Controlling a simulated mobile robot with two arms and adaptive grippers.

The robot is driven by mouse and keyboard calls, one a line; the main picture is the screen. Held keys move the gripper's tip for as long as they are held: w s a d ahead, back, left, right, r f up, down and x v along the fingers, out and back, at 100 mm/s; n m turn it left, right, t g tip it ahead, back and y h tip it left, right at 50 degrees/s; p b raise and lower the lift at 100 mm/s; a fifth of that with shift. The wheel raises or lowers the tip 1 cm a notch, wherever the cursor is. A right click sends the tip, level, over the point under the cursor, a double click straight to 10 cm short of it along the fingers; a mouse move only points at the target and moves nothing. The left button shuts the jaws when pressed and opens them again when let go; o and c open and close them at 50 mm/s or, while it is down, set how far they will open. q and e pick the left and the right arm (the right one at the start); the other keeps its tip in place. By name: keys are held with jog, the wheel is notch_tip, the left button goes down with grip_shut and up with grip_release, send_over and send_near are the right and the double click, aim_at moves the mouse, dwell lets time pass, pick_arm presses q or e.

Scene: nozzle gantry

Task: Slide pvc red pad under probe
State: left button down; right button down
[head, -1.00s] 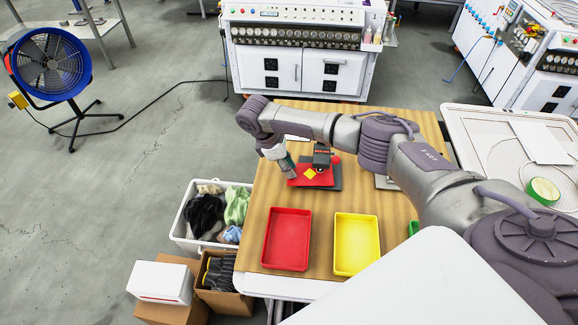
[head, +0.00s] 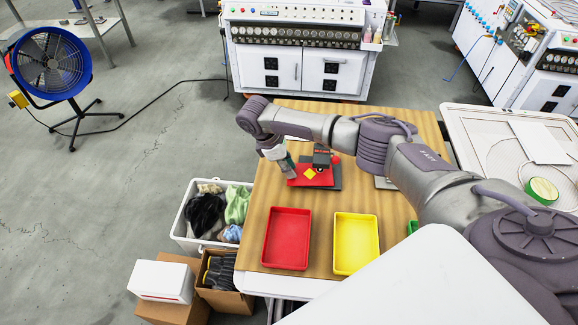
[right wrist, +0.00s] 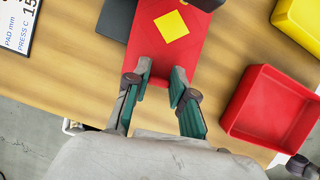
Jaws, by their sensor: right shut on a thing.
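The red pad (head: 318,177), a flat sheet with a yellow square (head: 310,174) on it, lies on a dark grey base plate (head: 336,183) on the wooden table. My right gripper (head: 291,176) is at the pad's left end. In the right wrist view the right gripper (right wrist: 160,82) is shut on the near end of the red pad (right wrist: 168,50), with one finger on each side. The probe's tip is hidden in both views. My left gripper is not in view.
A red tray (head: 287,239) and a yellow tray (head: 356,244) stand near the table's front; part of a green tray (head: 413,227) shows beside them. A printed card (right wrist: 17,24) lies left of the plate in the wrist view. Bare wood separates the plate from the trays.

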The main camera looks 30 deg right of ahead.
jog(key=shift+f, duration=0.3)
dwell(0.4)
jog(key=c, duration=0.9)
grip_release()
jog(key=shift+r, duration=0.1)
notch_tip(320, 180, up, 7)
jog(key=p, duration=0.7)
